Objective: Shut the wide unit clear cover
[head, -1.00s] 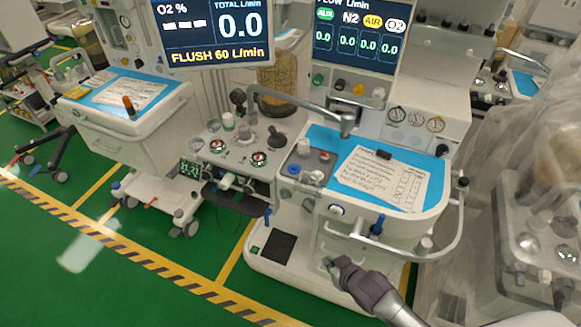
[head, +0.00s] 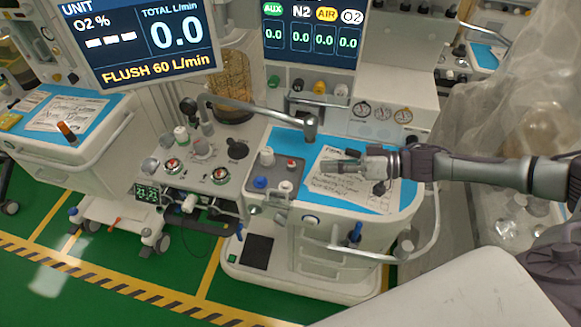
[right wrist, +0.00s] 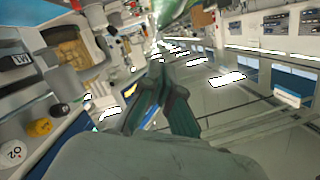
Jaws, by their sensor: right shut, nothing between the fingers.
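The wide white anaesthesia unit (head: 325,262) stands in the middle of the head view, with a blue worktop (head: 283,137) and a front rail. I cannot single out a clear cover on it with certainty. A see-through sheet or hood (head: 505,130) hangs over the equipment at the right; I cannot tell whether it is the cover. My right gripper (head: 342,165) is shut and empty, pointing left above the printed sheet on the worktop. Its closed fingers (right wrist: 160,90) also show in the right wrist view. My left gripper is out of view.
A bent metal arm (head: 265,108) reaches over the worktop near my right gripper. Two screens (head: 140,40) stand above. Another cart (head: 60,150) with a blue top is at the left. Green floor (head: 90,290) is free at the lower left.

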